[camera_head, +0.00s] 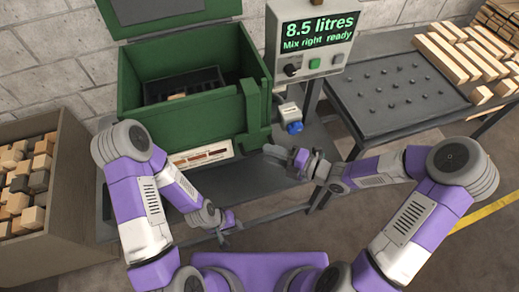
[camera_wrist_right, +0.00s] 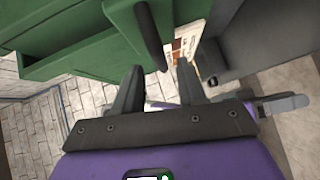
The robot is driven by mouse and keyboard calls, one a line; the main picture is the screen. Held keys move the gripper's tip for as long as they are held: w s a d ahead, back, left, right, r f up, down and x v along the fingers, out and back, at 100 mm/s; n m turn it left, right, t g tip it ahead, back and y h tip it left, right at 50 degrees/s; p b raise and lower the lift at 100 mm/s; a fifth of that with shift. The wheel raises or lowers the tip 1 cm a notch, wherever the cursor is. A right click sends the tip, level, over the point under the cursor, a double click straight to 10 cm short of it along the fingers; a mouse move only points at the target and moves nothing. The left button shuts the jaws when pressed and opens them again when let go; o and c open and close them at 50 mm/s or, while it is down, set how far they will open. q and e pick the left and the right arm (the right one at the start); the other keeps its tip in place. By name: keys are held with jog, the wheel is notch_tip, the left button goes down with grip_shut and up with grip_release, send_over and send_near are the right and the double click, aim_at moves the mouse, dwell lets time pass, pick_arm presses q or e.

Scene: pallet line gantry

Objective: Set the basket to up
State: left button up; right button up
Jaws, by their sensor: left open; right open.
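A dark basket (camera_head: 205,80) sits inside the open green tank (camera_head: 190,122), below its rim, with a pale wooden piece in it. My right gripper (camera_head: 290,156) is open in front of the tank's right front corner, and nothing shows between its fingers. In the right wrist view, its spread fingers (camera_wrist_right: 160,86) point toward the green tank (camera_wrist_right: 65,45). A dark rounded bar (camera_wrist_right: 150,35) stands just ahead of them; I cannot tell whether it touches. My left gripper (camera_head: 229,224) is lower, open and empty, in front of the bench.
A control box (camera_head: 315,42) reads "8.5 litres, Mix right ready". A blue knob (camera_head: 295,127) is close to my right gripper. A bin of wooden blocks (camera_head: 58,190) stands left. A dark table (camera_head: 395,85) with wooden bars is at right. The tank's lid (camera_head: 150,20) is raised.

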aim_at(259, 150)
jog(key=shift+b+x, duration=0.3)
jog(key=shift+x, duration=1.95)
jog(key=shift+c, duration=0.5)
grip_shut()
